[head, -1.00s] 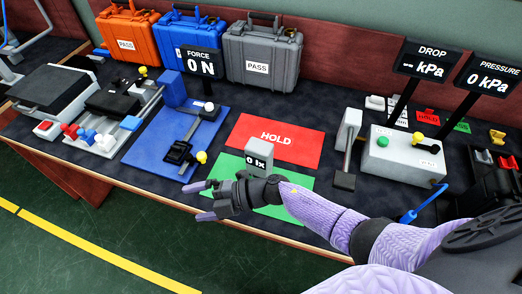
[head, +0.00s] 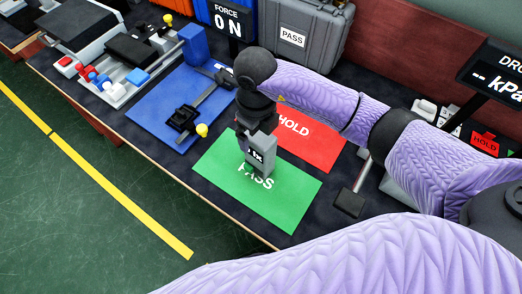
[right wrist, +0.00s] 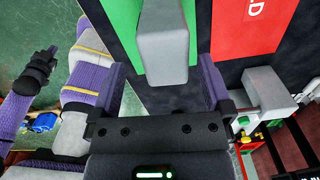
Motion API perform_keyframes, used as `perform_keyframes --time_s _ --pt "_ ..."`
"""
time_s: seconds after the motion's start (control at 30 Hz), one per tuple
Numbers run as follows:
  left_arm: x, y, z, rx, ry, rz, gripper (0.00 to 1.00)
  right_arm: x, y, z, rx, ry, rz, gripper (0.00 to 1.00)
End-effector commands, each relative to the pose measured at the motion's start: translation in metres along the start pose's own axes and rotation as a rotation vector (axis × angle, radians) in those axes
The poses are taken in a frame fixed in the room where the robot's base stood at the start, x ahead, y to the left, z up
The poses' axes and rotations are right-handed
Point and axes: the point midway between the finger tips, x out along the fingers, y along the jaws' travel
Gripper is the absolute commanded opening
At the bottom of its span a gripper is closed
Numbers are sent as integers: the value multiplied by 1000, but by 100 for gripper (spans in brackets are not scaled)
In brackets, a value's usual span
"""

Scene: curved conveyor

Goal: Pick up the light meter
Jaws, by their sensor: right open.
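The light meter (head: 262,158) is a small grey upright box with a dark "lx" display, standing on the green PASS mat (head: 220,160). My right gripper (head: 257,128) is right above it, pointing down, and partly hides its top. In the right wrist view the meter (right wrist: 163,50) shows between the two spread purple-sided fingers of the right gripper (right wrist: 160,82), with a gap on each side. My left gripper (right wrist: 37,72) appears small at the left of the right wrist view; its jaws are too small to read.
A red HOLD mat (head: 310,140) adjoins the green mat. A blue force fixture (head: 150,105) with a yellow knob stands to the left. A grey PASS case (head: 320,45) is behind. A lever (head: 350,203) stands to the right. The table's front edge is close.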

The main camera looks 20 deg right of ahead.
Motion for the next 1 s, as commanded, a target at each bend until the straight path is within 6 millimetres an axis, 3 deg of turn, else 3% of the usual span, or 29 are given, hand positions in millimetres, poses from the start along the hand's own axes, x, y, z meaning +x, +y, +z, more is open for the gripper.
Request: perform_keyframes --time_s 0.3,0.5,0.9,1.0 --pt "19 1 5 -1 -9 2 0 58 -4 -3 1 2 4 100" --pt "18 0 4 0 -7 2 0 58 -4 -3 0 -1 3 100" --pt "17 0 4 1 -7 2 0 58 -4 -3 1 -1 3 15" --pt "17 0 4 1 -7 2 0 58 -4 -3 1 -1 3 0"
